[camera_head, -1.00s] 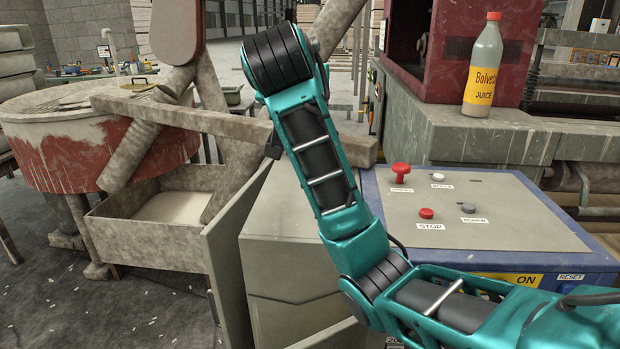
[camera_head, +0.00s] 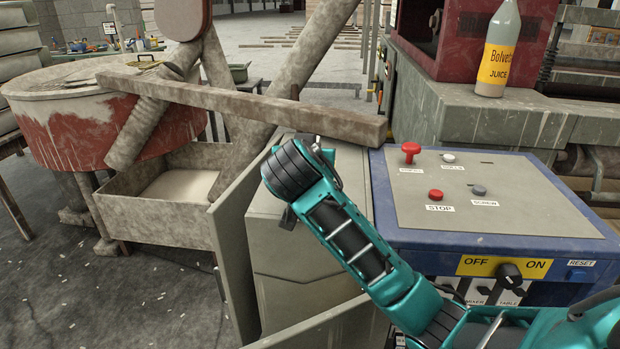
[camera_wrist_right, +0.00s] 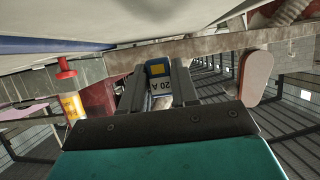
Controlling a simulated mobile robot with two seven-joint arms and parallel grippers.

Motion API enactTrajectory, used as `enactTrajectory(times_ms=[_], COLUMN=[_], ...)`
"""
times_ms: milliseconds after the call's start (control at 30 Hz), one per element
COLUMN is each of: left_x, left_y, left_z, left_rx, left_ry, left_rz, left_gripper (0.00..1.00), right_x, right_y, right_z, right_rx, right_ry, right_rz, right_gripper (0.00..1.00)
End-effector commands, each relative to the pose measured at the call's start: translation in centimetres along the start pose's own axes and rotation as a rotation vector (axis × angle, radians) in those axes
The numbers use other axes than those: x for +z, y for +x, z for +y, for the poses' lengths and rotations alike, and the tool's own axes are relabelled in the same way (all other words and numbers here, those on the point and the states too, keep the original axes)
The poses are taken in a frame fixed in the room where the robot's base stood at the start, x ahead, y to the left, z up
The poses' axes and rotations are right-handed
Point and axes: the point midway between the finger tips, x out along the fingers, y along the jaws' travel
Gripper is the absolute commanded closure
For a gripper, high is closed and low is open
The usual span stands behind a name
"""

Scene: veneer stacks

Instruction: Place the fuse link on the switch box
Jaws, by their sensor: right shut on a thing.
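The fuse link (camera_wrist_right: 160,80) is a small block with blue, yellow and white faces and an upside-down "20 A" mark, in the right wrist view. My right gripper (camera_wrist_right: 159,72) is shut on it, one dark finger on each side. In the head view my right arm comes in from the right; its fingers and the fuse link cannot be made out there. A blue-sided box with a grey top (camera_head: 545,215) stands at the right, with buttons and an OFF/ON switch; I take it as the switch box. My left gripper is not in view.
A grey cabinet (camera_head: 285,235) with an open door stands left of the blue box. A long beam (camera_head: 250,108) crosses behind my arm. A juice bottle (camera_head: 497,60) stands on a grey ledge behind. The red button (camera_head: 410,150) sticks up; bare grey panel surrounds the buttons.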

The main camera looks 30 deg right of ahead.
Motion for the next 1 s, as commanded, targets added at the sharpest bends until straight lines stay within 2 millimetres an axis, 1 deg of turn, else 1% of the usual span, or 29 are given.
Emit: enactTrajectory(times_ms=[100,200,300,567,1000], left_x=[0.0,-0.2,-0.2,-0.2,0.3], left_y=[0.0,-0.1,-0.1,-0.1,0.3], left_z=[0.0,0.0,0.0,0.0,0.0], left_rx=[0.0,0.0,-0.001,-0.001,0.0], left_ry=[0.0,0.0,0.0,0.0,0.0], left_rz=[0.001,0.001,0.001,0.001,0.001], left_gripper=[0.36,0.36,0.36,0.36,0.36], right_x=[1.7,3.0,3.8,3.9,5.4], right_y=[0.7,1.3,1.6,1.6,2.2], right_z=[0.1,0.1,0.1,0.0,0.0], right_rx=[0.003,0.003,0.001,0.0,0.002], right_ry=[-0.006,-0.006,-0.003,-0.001,-0.005], right_rz=[-0.004,-0.003,-0.002,-0.001,-0.011], right_gripper=[1.0,1.0,1.0,1.0,1.0])
